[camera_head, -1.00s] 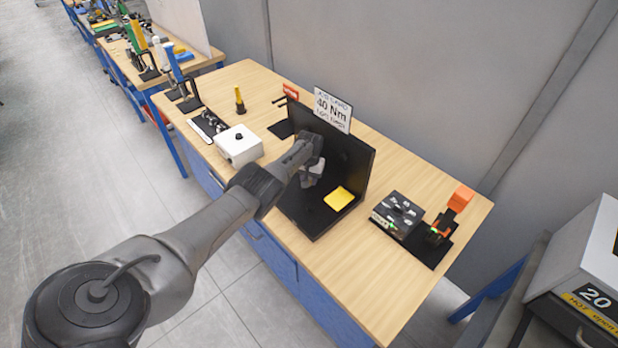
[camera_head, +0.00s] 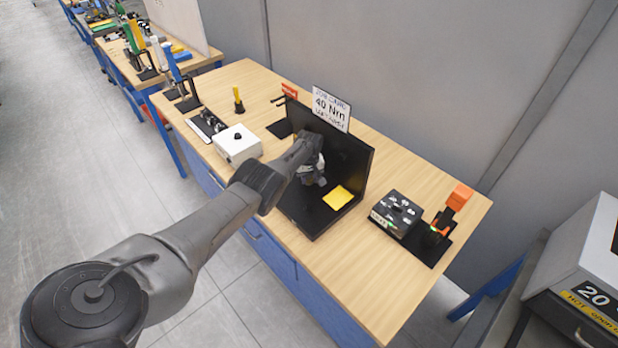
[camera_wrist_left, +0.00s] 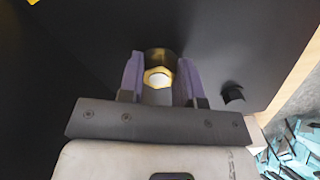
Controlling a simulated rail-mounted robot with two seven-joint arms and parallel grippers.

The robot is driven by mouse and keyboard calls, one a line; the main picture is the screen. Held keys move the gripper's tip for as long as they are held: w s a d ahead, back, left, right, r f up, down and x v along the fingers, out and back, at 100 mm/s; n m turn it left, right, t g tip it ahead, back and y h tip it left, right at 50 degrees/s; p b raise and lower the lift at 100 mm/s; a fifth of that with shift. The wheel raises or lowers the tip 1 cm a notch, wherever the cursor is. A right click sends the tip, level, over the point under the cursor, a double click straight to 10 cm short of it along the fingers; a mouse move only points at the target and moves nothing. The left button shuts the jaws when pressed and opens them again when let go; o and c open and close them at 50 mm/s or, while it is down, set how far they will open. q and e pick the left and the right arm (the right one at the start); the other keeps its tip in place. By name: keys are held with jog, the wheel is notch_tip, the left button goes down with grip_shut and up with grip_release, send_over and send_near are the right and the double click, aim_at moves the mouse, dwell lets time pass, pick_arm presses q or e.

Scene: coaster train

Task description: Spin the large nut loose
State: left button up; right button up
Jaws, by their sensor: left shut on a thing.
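The large nut (camera_wrist_left: 159,77) is a brass-coloured hexagonal ring with a pale centre. It sits at a dark round stub on the black panel in the left wrist view. My left gripper (camera_wrist_left: 160,70) has one purple finger on each side of it and is shut on it. In the head view my left gripper (camera_head: 314,176) is in front of the upright black panel (camera_head: 347,160), and the arm hides the nut there. My right gripper is not in view.
A white box (camera_head: 238,145) stands left on the bench, a black box (camera_head: 397,212) and orange-topped device (camera_head: 457,198) right. A smaller dark stub (camera_wrist_left: 232,93) sits beside the nut.

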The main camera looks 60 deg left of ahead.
aim_at(309, 178)
pick_arm(q)
jog(key=shift+f, duration=0.15)
jog(key=o, duration=0.9)
jog(key=shift+r+p, duration=0.65)
jog(key=shift+r, duration=0.1)
notch_tip(309, 178, up, 12)
jog(key=p, duration=0.8)
jog(key=shift+r+p, duration=0.25)
jog(key=shift+p, duration=0.15)
